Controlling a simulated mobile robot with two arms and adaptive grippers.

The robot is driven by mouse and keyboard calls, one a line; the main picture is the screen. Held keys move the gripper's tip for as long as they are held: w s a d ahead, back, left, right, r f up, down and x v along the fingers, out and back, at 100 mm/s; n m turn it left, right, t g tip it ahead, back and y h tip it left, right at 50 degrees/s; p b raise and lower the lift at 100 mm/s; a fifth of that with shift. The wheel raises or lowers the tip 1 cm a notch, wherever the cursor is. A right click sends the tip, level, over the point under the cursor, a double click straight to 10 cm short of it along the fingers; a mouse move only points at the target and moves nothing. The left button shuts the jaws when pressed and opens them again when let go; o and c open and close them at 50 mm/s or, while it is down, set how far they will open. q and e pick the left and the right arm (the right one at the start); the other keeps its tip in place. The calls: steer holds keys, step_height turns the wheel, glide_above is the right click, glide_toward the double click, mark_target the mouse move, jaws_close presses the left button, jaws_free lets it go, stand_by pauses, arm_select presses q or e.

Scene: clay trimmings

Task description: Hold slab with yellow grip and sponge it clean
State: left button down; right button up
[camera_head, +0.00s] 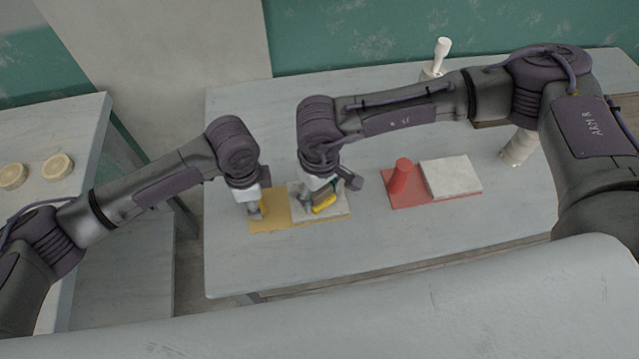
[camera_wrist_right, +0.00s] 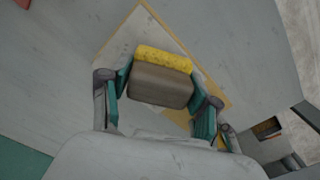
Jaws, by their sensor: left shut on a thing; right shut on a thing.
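A yellow board (camera_head: 270,222) lies on the grey table with a pale slab (camera_head: 338,214) on its right part. My left gripper (camera_head: 257,212) is shut on the yellow grip (camera_head: 263,207) at the board's left side; the gripper mostly hides it. My right gripper (camera_head: 316,203) is over the slab, shut on a sponge (camera_head: 324,203). In the right wrist view the sponge has a yellow layer (camera_wrist_right: 162,60) and a grey-brown body (camera_wrist_right: 160,87) between the teal fingers (camera_wrist_right: 160,100). The slab (camera_wrist_right: 128,40) shows beneath; I cannot tell whether the sponge touches it.
A red board (camera_head: 430,202) with a red grip (camera_head: 400,175) and a second pale slab (camera_head: 451,177) lies to the right. A pale cylinder (camera_head: 519,148) stands farther right, and a white-handled tool (camera_head: 441,52) at the back. Round discs (camera_head: 58,167) sit on a left table. The table front is clear.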

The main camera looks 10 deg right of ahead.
steer(key=shift+f, duration=0.75)
steer(key=shift+w, duration=0.3)
steer(key=shift+c, duration=0.6)
steer(key=shift+w+f, duration=0.1)
steer(key=shift+w, duration=2.95)
steer(key=shift+w+a, duration=0.15)
steer(key=shift+a, duration=0.45)
steer(key=shift+s+a, duration=0.2)
steer(key=shift+s, duration=3.45)
steer(key=shift+w+a, duration=0.5)
steer(key=shift+a, duration=0.3)
steer(key=shift+w, duration=3.1)
step_height(320, 180, up, 2)
steer(key=shift+w+r, duration=0.1)
steer(key=shift+w, duration=0.05)
step_height(320, 180, up, 6)
